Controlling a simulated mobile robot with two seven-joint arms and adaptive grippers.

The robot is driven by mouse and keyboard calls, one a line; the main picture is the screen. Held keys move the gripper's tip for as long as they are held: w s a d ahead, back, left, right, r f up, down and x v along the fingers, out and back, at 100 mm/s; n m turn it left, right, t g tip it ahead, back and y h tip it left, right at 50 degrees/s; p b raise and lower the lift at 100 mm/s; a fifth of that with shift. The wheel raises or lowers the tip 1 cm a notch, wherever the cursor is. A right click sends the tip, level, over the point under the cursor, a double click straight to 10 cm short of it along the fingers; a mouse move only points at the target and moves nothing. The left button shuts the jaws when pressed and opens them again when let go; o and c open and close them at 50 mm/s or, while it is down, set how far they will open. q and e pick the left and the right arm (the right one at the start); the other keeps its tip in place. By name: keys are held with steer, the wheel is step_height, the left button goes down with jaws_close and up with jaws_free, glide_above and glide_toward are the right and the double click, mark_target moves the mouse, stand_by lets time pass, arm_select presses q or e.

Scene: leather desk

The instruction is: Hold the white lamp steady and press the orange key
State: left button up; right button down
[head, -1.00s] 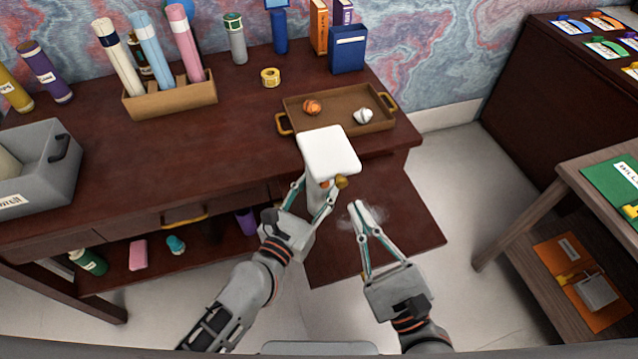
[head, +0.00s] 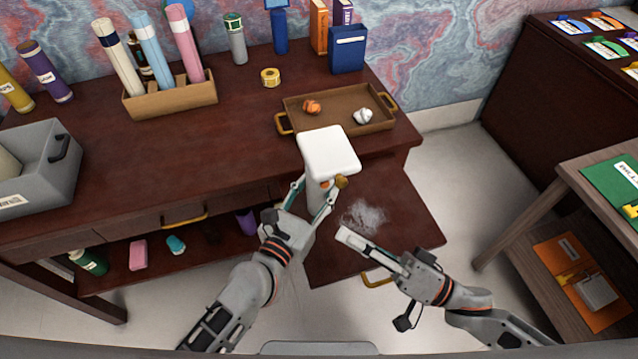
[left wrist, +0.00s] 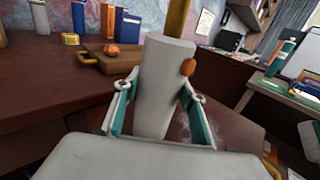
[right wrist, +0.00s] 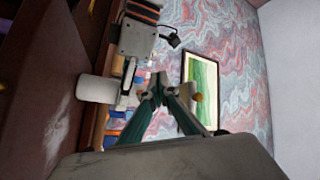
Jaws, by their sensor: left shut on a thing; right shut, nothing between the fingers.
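The white lamp (head: 328,152) stands at the desk's front edge, over the pulled-out lower board, with its broad white head on top. My left gripper (head: 312,205) is shut around its white post, which also shows between the fingers in the left wrist view (left wrist: 160,85). The orange key (head: 325,184) is a small knob on the post; in the left wrist view it sits on the post's right side (left wrist: 187,66). A brass part (head: 341,181) is beside it. My right gripper (head: 345,236) is shut and empty, apart from the lamp, to its lower right.
A wooden tray (head: 290,103) with an orange and a white crumpled ball lies behind the lamp. A pale dusty patch (head: 364,214) marks the pulled-out board (head: 410,220). A side shelf (head: 570,175) stands at the right. Open floor (head: 450,165) lies between.

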steer(key=w+a, duration=0.2)
steer(key=w, duration=0.6)
steer(key=shift+a, duration=0.3)
steer(key=shift+w, duration=0.15)
stand_by(1.1)
steer(key=shift+w+a, duration=0.15)
steer(key=shift+w, duration=0.15)
steer(key=shift+w+a, duration=0.1)
steer(key=shift+w, duration=0.25)
stand_by(0.6)
steer(key=shift+s, duration=0.15)
steer(key=shift+s+d, duration=0.25)
steer(key=shift+s, duration=0.4)
steer(key=s+d, duration=0.2)
steer(key=s, duration=0.3)
steer(key=shift+s, duration=0.35)
